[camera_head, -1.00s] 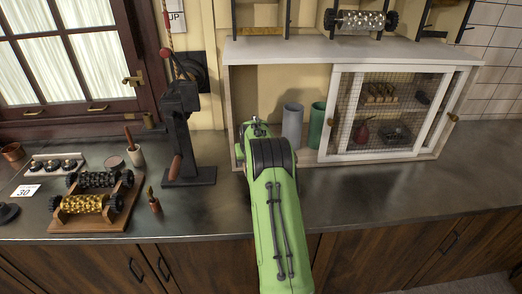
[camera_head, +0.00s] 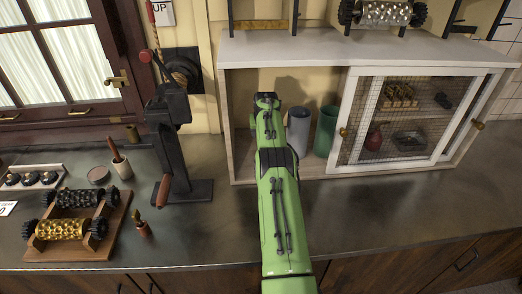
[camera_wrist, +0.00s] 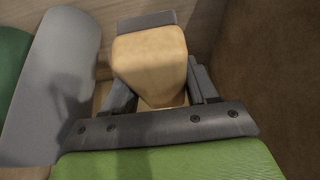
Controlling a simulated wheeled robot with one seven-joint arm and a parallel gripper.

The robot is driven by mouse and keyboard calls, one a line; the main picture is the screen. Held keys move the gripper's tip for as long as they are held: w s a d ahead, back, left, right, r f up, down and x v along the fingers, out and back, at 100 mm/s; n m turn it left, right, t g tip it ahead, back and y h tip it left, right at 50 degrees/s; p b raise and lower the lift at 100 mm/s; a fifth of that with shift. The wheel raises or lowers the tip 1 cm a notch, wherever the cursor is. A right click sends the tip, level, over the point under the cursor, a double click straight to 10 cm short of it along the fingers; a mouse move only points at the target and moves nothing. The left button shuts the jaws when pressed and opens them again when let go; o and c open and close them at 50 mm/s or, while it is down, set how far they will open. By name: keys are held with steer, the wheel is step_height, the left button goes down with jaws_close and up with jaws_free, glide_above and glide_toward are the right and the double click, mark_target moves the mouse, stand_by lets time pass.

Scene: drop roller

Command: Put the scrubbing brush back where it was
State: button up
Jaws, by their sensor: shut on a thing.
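The scrubbing brush (camera_wrist: 150,65) shows in the wrist view as a pale wooden block with a dark strip along its far edge. My gripper (camera_wrist: 160,92) is shut on it, with a dark finger on either side. In the head view my green arm reaches into the open left part of the white cabinet (camera_head: 350,48). The arm hides the fingers and the brush there. I cannot tell whether the brush touches the cabinet floor.
A grey cylinder (camera_head: 298,130) and a green cylinder (camera_head: 326,132) stand just right of my arm. A mesh sliding door (camera_head: 345,118) covers the cabinet's right part. A black lever press (camera_head: 172,140) stands to the left.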

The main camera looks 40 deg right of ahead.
steer(key=f+b, duration=0.1)
steer(key=f, duration=0.4)
steer(key=f+b, duration=0.1)
steer(key=f, duration=0.3)
steer(key=shift+s+a+f, duration=0.15)
steer(key=shift+s+f, duration=0.05)
steer(key=shift+f, duration=0.2)
steer(key=o, duration=1.1)
steer(key=shift+r, duration=0.1)
steer(key=shift+r, duration=0.35)
steer(key=v, duration=1.1)
steer(key=shift+s+a, duration=0.15)
steer(key=shift+s, duration=0.05)
steer(key=shift+r, duration=0.1)
